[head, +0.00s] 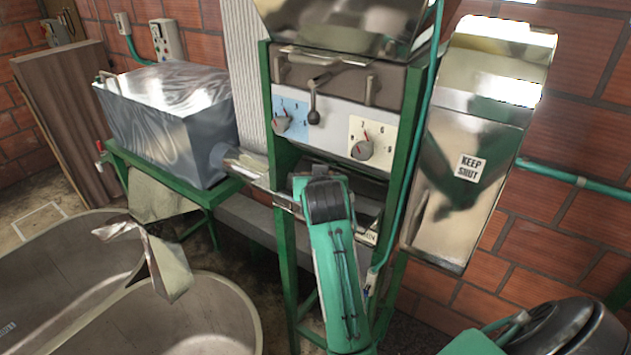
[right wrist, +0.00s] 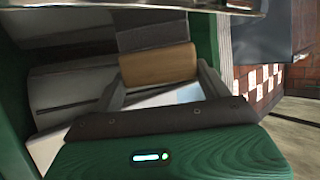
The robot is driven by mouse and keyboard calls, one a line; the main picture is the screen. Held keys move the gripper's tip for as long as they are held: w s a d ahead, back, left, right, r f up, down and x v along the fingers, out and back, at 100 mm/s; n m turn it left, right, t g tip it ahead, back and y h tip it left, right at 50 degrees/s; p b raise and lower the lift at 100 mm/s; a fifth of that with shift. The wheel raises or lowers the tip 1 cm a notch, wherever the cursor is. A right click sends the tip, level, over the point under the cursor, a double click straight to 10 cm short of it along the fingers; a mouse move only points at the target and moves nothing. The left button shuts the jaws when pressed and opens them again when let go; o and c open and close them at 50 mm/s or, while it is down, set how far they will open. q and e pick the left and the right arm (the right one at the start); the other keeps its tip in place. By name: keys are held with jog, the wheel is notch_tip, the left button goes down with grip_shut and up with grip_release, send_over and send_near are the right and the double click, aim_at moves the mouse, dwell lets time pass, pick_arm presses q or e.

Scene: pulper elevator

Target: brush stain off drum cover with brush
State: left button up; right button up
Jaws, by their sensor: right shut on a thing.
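The brush shows in the right wrist view as a light wooden block (right wrist: 158,65) between the two fingers of my right gripper (right wrist: 160,76), which is shut on it. Its bristles cannot be made out. In the head view my right forearm and dark wrist reach up to the opening under the dial panel; the wrist hides the gripper and brush there. Grey metal surfaces lie around and beyond the brush in the right wrist view. I cannot tell which is the drum cover, and no stain can be made out. My left gripper is not in view.
A green frame (head: 399,155) holds the dial panel (head: 325,128), with a lever. A metal flap marked KEEP SHUT (head: 447,215) stands right. A metal box (head: 172,130) is on a green stand left. Two large metal tubs (head: 190,318) fill the lower left.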

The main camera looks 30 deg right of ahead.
jog(key=shift+w+d, duration=0.1)
jog(key=shift+d, duration=0.35)
jog(key=shift+s+d, duration=0.25)
jog(key=shift+s, duration=0.45)
jog(key=shift+s+d, duration=0.2)
jog(key=shift+s, duration=0.45)
jog(key=shift+s+d, duration=0.4)
jog(key=shift+s, duration=0.45)
jog(key=shift+s+d, duration=0.35)
jog(key=shift+s, duration=0.55)
jog(key=shift+s+d, duration=0.4)
jog(key=shift+s, duration=0.45)
jog(key=shift+s+d, duration=0.15)
jog(key=shift+s, duration=0.15)
jog(key=shift+s+d+f, duration=0.1)
jog(key=shift+s+d, duration=0.05)
jog(key=shift+s, duration=0.35)
jog(key=shift+s+d, duration=0.15)
jog(key=shift+s, duration=0.3)
jog(key=shift+a, duration=0.1)
jog(key=shift+a, duration=0.1)
